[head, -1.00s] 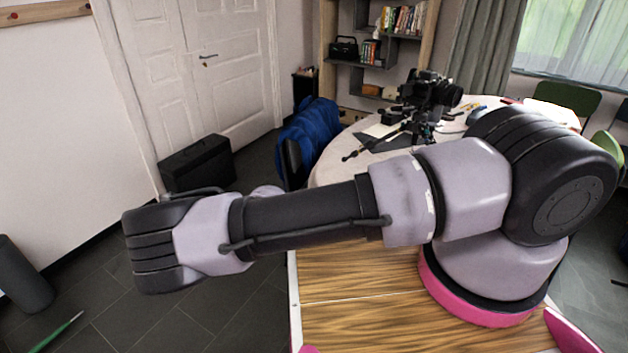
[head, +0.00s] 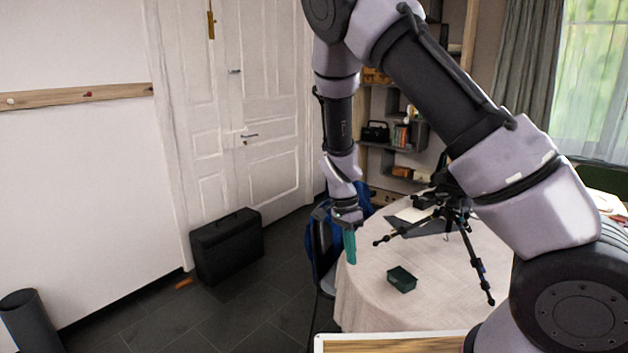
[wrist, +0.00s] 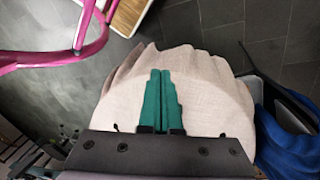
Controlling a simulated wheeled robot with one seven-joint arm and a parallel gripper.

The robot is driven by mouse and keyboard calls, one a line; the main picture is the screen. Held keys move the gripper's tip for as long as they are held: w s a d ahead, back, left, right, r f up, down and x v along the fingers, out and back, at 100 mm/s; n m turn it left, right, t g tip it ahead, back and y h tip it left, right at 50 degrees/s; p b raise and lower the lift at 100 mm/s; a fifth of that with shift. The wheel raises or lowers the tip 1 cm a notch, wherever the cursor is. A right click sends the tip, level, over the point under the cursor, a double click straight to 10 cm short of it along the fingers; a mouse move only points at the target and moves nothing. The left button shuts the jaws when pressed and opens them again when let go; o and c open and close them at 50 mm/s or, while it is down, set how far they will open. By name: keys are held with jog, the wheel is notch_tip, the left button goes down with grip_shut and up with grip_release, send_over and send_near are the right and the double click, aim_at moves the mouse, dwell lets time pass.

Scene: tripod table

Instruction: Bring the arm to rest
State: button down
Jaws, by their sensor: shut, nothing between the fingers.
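My gripper (head: 350,262) hangs pointing down beside the left edge of the round table in the head view. Its teal fingers are shut and empty. In the wrist view the two fingers (wrist: 160,74) lie side by side over the pale tablecloth (wrist: 205,65). My arm is raised and bent, with the elbow at the top of the head view. The wrist view does not show anything touching the fingers.
The table (head: 365,305) bears a black tripod (head: 455,215) and a small dark green box (head: 401,279). A chair with a blue cloth (wrist: 285,135) stands close by the table edge. A black case (head: 227,246) stands by the door. The floor at left is mostly clear.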

jog(key=s+d+r+n+t+y, duration=0.15)
jog(key=d+r, duration=0.25)
jog(key=r, duration=0.8)
jog(key=s+d+r+n+t+y, duration=0.1)
jog(key=d+r+n+t+y, duration=0.15)
jog(key=r, duration=0.95)
jog(key=s+d+r+n+t, duration=0.3)
jog(key=s+d+r, duration=0.6)
jog(key=s+r, duration=0.3)
jog(key=shift+r+n+t, duration=0.3)
jog(key=shift+r+t, duration=0.25)
jog(key=shift+t, duration=0.35)
